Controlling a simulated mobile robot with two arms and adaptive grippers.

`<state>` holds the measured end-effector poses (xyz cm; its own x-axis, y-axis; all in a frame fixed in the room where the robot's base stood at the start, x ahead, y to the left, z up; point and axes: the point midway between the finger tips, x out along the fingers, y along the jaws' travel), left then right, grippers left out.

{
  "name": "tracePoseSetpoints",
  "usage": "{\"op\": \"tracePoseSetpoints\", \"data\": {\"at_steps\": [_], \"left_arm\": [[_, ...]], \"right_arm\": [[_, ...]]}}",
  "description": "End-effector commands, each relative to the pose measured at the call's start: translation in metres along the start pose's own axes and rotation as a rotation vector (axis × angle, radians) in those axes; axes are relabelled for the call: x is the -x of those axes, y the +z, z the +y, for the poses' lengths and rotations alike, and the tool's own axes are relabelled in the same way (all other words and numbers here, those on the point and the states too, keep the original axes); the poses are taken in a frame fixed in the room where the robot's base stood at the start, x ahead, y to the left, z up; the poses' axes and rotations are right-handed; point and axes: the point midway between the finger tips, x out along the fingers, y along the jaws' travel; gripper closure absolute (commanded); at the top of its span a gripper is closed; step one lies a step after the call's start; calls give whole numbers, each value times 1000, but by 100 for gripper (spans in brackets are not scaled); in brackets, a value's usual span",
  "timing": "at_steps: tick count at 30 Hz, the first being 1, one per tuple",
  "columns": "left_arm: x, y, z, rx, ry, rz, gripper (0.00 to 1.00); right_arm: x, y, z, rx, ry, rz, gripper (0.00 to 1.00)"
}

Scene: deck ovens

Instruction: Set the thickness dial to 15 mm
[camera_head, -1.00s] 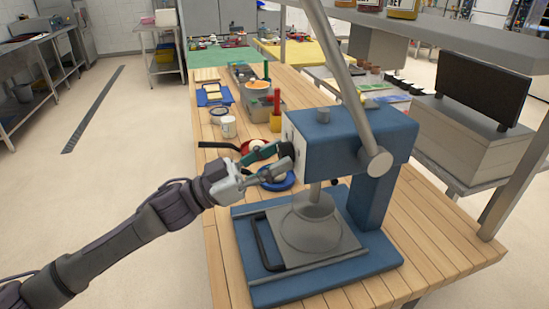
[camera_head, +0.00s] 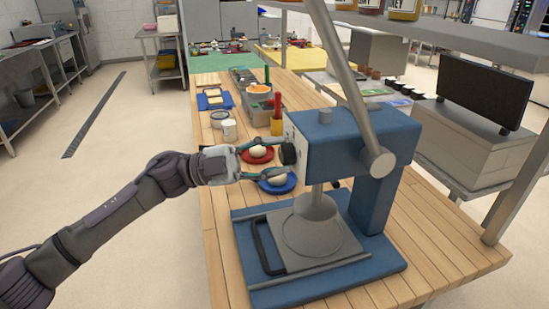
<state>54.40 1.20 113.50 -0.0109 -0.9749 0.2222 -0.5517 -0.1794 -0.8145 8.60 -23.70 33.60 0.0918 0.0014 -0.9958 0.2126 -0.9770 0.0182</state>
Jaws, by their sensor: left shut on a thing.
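The blue press (camera_head: 345,140) stands on the wooden table. A dark round thickness dial (camera_head: 288,153) sits on the left end of its upper housing. My left gripper (camera_head: 285,156) reaches in from the left and is shut on the dial, one finger above and one below it. The fingers hide part of the dial. The scale marks on the pale dial face are too small to read, so I cannot tell the setting. My right gripper is not in view.
The press's grey lever (camera_head: 345,75) rises over the housing. A red plate (camera_head: 267,157) and a blue plate (camera_head: 285,187), each with a pale dough ball, lie close behind and under my left gripper. A white cup (camera_head: 229,131) and containers stand farther back.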

Motion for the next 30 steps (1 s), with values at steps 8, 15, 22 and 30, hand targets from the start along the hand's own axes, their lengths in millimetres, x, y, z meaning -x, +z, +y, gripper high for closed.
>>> {"op": "tracePoseSetpoints", "data": {"at_steps": [8, 15, 22, 30], "left_arm": [[0, 1, 1, -76, 33, -1, 95], [0, 1, 0, -89, 39, -1, 95], [0, 1, 1, -88, 39, -1, 95], [0, 0, 0, -88, 38, -1, 35]], "right_arm": [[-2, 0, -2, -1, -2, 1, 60], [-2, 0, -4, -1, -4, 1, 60], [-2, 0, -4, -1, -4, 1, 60], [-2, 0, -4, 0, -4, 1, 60]]}}
